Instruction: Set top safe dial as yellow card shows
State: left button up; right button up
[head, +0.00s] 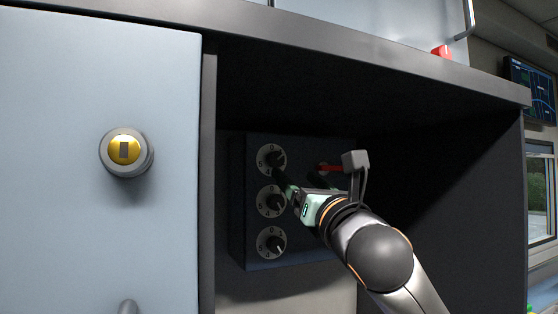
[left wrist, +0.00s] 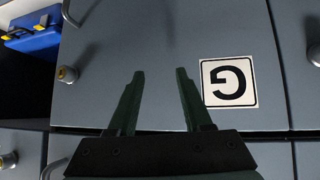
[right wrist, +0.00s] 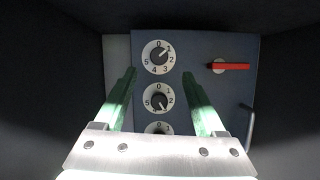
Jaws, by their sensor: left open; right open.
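The safe (head: 290,255) is a dark box inside a black recess, with three numbered dials in a column. My right gripper's open, empty fingers (right wrist: 160,74) point at the safe, tips either side of the top dial's lower part; contact cannot be told. My left gripper (left wrist: 160,75) is open and empty before a grey door. No yellow card is seen.
Below are the middle dial (right wrist: 158,99) and bottom dial (head: 270,242). A red handle (right wrist: 233,67) sits right of the dials. Recess walls enclose my right arm; a grey door (head: 80,220) with a yellow-centred knob (head: 124,150) is left. A "G" label (left wrist: 229,82) faces my left gripper.

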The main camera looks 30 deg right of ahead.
aim_at(278, 159)
jog(key=p+x, duration=0.1)
jog(key=x, duration=0.7)
jog(key=shift+w+r+p, duration=0.1)
jog(key=shift+w+p, duration=0.2)
jog(key=shift+p, duration=0.05)
grip_shut()
